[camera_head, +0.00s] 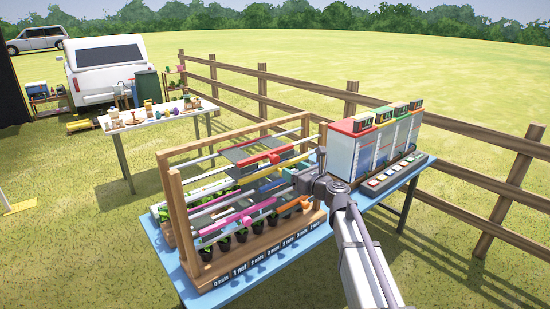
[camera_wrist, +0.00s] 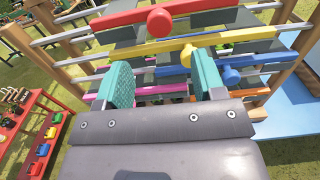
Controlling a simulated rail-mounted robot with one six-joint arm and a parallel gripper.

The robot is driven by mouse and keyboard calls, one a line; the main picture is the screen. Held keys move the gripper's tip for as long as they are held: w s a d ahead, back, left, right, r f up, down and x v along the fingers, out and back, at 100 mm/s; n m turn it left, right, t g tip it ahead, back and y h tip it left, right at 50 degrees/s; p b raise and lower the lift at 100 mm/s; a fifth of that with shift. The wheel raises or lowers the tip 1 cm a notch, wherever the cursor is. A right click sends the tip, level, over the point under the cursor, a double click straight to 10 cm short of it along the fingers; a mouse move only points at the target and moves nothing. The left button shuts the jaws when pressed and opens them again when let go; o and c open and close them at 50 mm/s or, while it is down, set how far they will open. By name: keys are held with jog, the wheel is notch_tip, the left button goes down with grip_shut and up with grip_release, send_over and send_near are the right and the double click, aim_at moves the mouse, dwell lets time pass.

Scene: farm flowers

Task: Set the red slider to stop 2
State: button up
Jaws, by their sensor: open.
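The red slider (camera_head: 267,159) is a red bar with a round knob on the upper rails of a wooden frame (camera_head: 164,205), with a dark grey panel behind it. In the wrist view its red knob (camera_wrist: 159,22) is near the top centre, beyond the fingertips. My gripper (camera_wrist: 161,80) has two teal fingers spread apart with nothing held between them; the red knob is apart from them. In the head view my arm reaches the frame's right side, and the fingers are hard to make out. Labels (camera_head: 262,266) along the front edge include "1 nut" and "2 nuts".
The yellow slider (camera_wrist: 205,44) and blue slider (camera_wrist: 255,62) lie below the red one, close to my fingers. A pink slider (camera_head: 225,225) is lower. Potted plants (camera_head: 241,234) line the front. A colourful-topped box (camera_head: 372,140) stands right on the blue table (camera_head: 405,195).

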aim_at(277, 161)
jog(key=x, duration=1)
jog(key=shift+w+a, duration=0.15)
jog(key=shift+w, duration=0.05)
jog(key=shift+c, duration=0.4)
jog(key=shift+s, duration=0.1)
grip_shut()
